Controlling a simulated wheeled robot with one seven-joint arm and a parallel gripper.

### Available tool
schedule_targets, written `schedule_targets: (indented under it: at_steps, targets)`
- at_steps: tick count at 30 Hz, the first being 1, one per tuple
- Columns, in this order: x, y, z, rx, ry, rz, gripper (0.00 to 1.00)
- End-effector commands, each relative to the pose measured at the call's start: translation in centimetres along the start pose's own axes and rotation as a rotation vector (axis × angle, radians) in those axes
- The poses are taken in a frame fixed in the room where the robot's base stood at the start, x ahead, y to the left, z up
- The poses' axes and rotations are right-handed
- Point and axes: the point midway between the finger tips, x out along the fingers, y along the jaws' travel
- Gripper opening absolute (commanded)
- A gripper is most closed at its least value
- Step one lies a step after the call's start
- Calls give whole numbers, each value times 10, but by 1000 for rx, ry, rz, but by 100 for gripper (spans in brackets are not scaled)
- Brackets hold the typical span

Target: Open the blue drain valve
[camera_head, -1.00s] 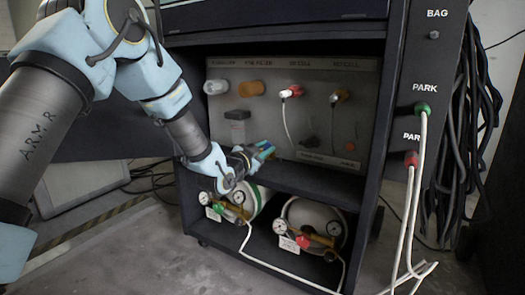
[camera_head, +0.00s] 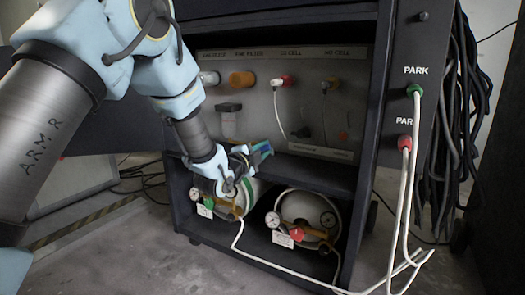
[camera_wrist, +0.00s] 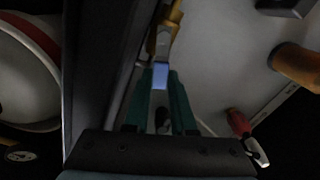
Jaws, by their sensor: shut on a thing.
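The blue drain valve's handle (camera_wrist: 160,75) shows in the wrist view as a small blue block on a brass fitting (camera_wrist: 164,40). My gripper (camera_wrist: 160,88) has its green fingers closed on the two sides of this block. In the head view my gripper (camera_head: 262,153) reaches into the cabinet at the lower part of the grey panel (camera_head: 315,100), just above the shelf. There the valve is hidden or too small to tell from the fingertips.
Two gas cylinders with gauges (camera_head: 310,212) lie on the lower shelf, under the cabinet's middle shelf (camera_head: 310,172). White hoses hang from a green plug (camera_head: 415,90) and a red plug (camera_head: 405,143) at right. An orange knob (camera_head: 242,79) sticks out of the panel.

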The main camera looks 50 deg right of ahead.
Motion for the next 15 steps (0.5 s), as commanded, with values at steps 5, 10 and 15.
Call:
schedule_targets:
  at_steps: [5, 10, 15]
  targets:
    - [0, 2, 0, 30, -1, 1, 0]
    - [0, 2, 0, 36, -1, 1, 0]
    - [0, 2, 0, 36, -1, 2, 0]
